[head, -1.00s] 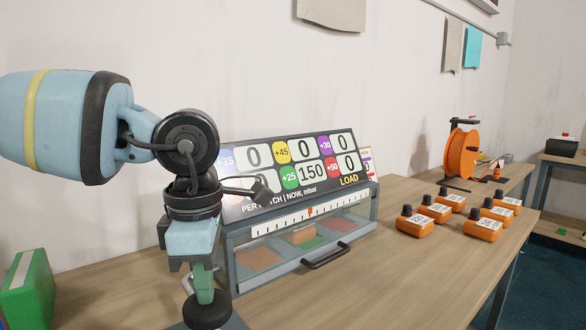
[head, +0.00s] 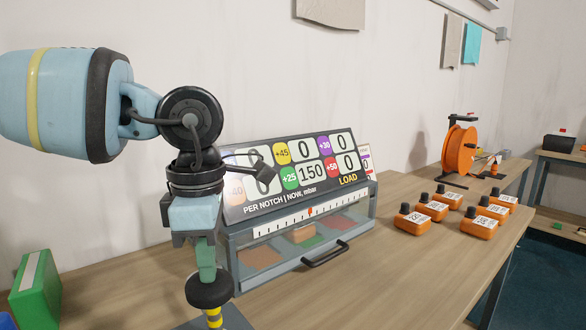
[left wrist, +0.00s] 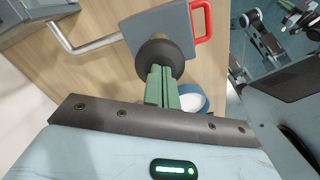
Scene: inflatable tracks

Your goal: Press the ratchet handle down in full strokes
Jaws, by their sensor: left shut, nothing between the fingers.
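The ratchet handle shows as a black round knob (head: 210,289) on a yellow-and-black striped stem (head: 214,318), low in the head view. My left gripper (head: 207,272) is shut and empty, pointing down, with its green fingertips at the top of the knob. In the left wrist view the closed fingers (left wrist: 161,85) end at the same black knob (left wrist: 160,56), beside a grey plate (left wrist: 165,22) with a red loop handle (left wrist: 205,20). I cannot tell whether the tips press on the knob. The lower stem is cut off. My right gripper is not in view.
A display box (head: 290,175) with number panels, a scale and a drawer stands behind; my left arm covers its left part. Several orange blocks (head: 433,210) stand on the table's right side, with an orange reel (head: 459,152) behind. A green box (head: 36,285) is at the left.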

